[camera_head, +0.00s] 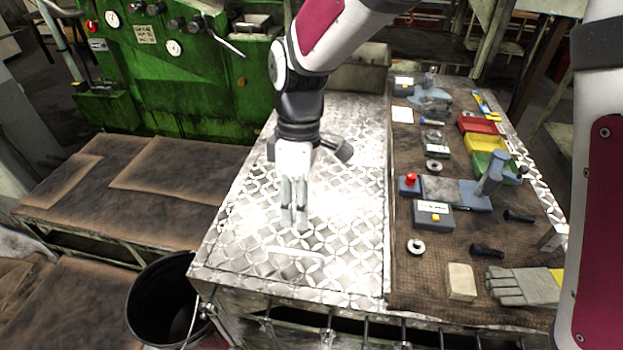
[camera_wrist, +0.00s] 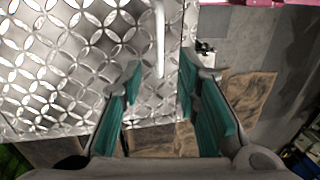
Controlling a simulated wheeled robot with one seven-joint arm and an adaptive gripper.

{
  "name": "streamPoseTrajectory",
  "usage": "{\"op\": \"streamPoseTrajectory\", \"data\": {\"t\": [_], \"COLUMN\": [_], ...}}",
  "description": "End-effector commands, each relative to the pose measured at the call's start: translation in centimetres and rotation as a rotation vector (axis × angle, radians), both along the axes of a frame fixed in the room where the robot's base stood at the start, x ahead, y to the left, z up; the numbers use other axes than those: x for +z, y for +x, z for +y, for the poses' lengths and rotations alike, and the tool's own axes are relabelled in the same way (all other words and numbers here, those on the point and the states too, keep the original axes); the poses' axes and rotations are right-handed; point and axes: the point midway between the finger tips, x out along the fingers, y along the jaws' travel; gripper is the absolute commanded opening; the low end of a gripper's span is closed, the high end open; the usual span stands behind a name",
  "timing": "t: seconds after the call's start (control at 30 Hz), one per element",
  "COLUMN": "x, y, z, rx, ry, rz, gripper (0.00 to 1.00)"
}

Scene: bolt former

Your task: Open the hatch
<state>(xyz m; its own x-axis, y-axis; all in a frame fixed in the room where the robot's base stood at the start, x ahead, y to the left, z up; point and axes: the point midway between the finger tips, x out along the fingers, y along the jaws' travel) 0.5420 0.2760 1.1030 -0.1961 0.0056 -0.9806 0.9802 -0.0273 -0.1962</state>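The hatch (camera_head: 345,190) is a shiny patterned metal plate lying flat and closed on the bench. Its pale bar handle (camera_head: 296,251) lies near the front edge in the head view. My gripper (camera_head: 294,226) points down over the plate, just behind the handle in that view. In the wrist view the handle (camera_wrist: 160,38) runs upward in the picture, between the lines of the two teal fingers. The fingers of my gripper (camera_wrist: 160,66) are spread apart with nothing gripped. I cannot tell the exact height of the fingertips above the handle.
A brown work mat (camera_head: 455,270) to the right holds tools, coloured bins (camera_head: 486,145), small boxes and a glove (camera_head: 523,285). A black bucket (camera_head: 160,300) stands at the front left. A green machine (camera_head: 190,75) stands behind. The plate around the handle is clear.

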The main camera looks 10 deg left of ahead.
Motion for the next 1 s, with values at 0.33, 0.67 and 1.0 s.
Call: {"op": "streamPoseTrajectory", "data": {"t": [0.33,0.67,1.0], "x": [-6.4,-9.0,-9.0], "y": [-1.5,-1.8,-1.8], "z": [-0.1,0.0,0.0], "rx": [0.000,0.000,-0.001], "ry": [-0.003,0.000,0.000], "rz": [0.002,-0.001,-0.001], "gripper": [0.30,0.30,0.12]}}
